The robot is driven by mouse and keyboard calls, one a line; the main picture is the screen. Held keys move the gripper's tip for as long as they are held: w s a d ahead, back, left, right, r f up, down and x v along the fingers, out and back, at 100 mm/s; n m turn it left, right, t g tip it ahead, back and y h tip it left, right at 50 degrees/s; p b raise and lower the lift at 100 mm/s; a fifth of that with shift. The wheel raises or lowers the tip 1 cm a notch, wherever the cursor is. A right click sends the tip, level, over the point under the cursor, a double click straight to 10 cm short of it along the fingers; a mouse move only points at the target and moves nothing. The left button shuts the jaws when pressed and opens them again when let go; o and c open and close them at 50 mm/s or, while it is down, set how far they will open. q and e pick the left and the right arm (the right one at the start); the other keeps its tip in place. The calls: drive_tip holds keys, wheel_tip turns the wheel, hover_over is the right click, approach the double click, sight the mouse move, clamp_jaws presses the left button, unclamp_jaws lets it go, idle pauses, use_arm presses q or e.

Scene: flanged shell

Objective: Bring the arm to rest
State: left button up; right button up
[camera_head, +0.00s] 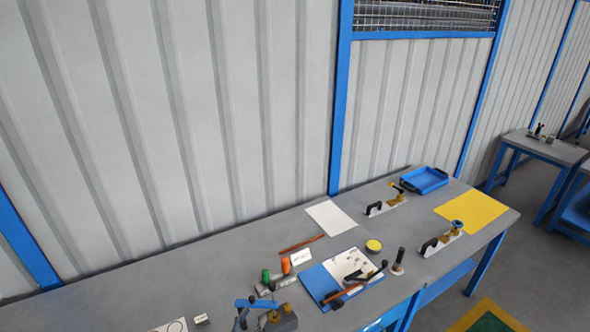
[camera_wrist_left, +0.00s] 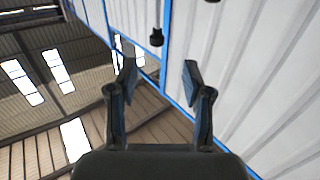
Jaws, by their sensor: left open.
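My left gripper (camera_wrist_left: 159,75) shows in the left wrist view with its two dark, blue-padded fingers spread wide apart. It is open and nothing is between the fingers. Behind it are the ribbed wall, blue posts and the roof, so it points away from the bench top. In the head view I cannot clearly make out the left arm against the items at the bottom edge. My right gripper does not show in either view.
A long grey bench (camera_head: 225,262) runs along the ribbed wall (camera_head: 130,130). It carries a blue tray (camera_head: 424,181), a yellow sheet (camera_head: 472,210), a white sheet (camera_head: 331,217), a blue board (camera_head: 318,284) and several tools. A blue clamp-like fixture (camera_head: 283,319) stands at the front edge.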

use_arm(q)
drive_tip(key=s+a+f+n+g+y, duration=0.1)
drive_tip(key=s+a+f+g+y, duration=0.15)
drive_tip(key=s+f, duration=0.35)
drive_tip(key=s+a+f+n+g+y, duration=0.1)
drive_tip(key=s+f+g+y, duration=0.1)
drive_tip(key=s+f+g, duration=0.3)
drive_tip(key=s+a+f+g, duration=0.1)
drive_tip(key=s+f+g, duration=0.15)
drive_tip(key=s, duration=0.65)
drive_tip(key=s+f+g, duration=0.2)
drive_tip(key=s+g, duration=0.2)
drive_tip(key=s, duration=0.6)
wheel_tip(320, 180, down, 32)
drive_tip(key=s+b, duration=0.2)
drive_tip(key=b, duration=0.2)
drive_tip(key=s+a+f+g+y+b, duration=0.1)
drive_tip(key=s+a+f+g+b, duration=0.1)
drive_tip(key=s+f, duration=1.4)
drive_tip(key=shift+s+a+f+m+b, duration=0.3)
drive_tip(key=shift+a+f+m+b, duration=0.1)
drive_tip(key=shift+a+f+b, duration=0.3)
